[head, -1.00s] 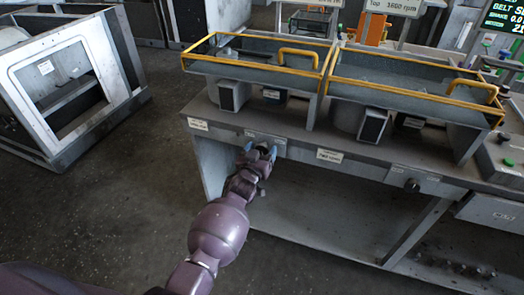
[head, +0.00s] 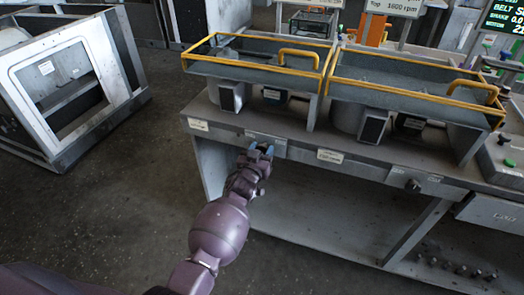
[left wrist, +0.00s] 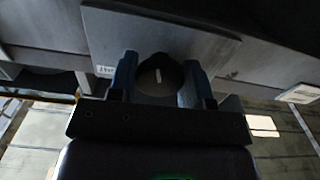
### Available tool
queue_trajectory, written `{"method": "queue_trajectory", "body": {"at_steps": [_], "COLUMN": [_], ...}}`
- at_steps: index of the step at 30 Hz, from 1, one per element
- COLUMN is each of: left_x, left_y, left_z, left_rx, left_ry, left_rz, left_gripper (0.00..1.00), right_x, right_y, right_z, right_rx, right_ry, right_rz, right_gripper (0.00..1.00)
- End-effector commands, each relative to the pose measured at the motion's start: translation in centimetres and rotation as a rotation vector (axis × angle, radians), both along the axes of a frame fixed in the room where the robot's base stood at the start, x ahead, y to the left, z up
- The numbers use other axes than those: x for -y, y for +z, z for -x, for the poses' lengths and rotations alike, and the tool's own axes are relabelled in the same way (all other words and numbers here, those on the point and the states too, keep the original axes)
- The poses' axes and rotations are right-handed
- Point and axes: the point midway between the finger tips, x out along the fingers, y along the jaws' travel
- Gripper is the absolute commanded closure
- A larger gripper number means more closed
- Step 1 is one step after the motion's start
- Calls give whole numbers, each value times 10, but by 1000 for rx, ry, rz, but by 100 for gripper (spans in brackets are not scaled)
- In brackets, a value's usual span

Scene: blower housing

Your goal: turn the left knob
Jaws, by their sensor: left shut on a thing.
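The left knob (left wrist: 158,76) is dark and round with a white pointer mark, on the front panel of the bench. In the left wrist view it sits between my two blue fingers, and its mark points nearly straight up in the picture. My left gripper (head: 262,148) is at the bench's front edge and is shut on this knob. In the head view the gripper hides the knob. My right gripper is not in view.
A second dark knob (head: 412,185) is on the same front panel farther right. The grey bench (head: 225,124) carries two trays with yellow rails (head: 282,81). A tilted grey housing (head: 20,80) stands on the floor at left. The floor between is clear.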

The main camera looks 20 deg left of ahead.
Motion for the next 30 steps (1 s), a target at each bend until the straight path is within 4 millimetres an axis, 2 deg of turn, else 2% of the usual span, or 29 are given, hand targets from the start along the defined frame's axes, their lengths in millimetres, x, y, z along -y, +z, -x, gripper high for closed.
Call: {"method": "queue_trajectory", "body": {"at_steps": [18,30], "left_x": [0,-1], "left_y": [-1,0], "left_z": [0,0], "left_rx": [15,19], "left_ry": [-1,0], "left_rz": [-433,-601], "left_gripper": [78,78], "right_x": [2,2], "right_y": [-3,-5], "right_z": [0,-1], "right_rx": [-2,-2], "right_ry": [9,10], "right_rz": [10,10], "right_gripper": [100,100]}}
